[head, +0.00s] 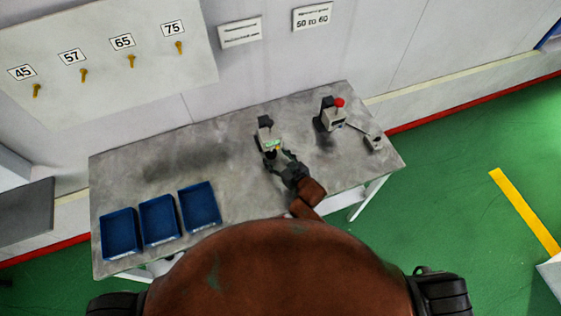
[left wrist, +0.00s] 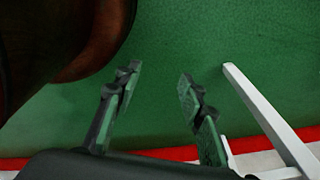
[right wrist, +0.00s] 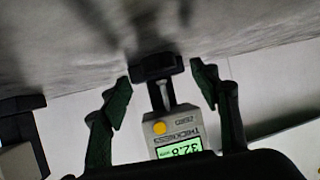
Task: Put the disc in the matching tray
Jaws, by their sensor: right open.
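I cannot make out a separate disc in any view. Three blue trays (head: 158,221) stand side by side at the table's front left; their small front labels are unreadable. A thickness gauge (head: 267,134) stands near the table's middle and fills the centre of the right wrist view (right wrist: 172,128), its lit display upside down, seeming to read 32.8. My right gripper (head: 272,157) is open at the gauge, a finger on either side of it in the right wrist view (right wrist: 162,88). My left gripper (left wrist: 157,92) is open and empty over the green floor.
Pegs marked 45, 57, 65 and 75 are on the wall panel (head: 105,45). The table is clear between trays and gauge.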

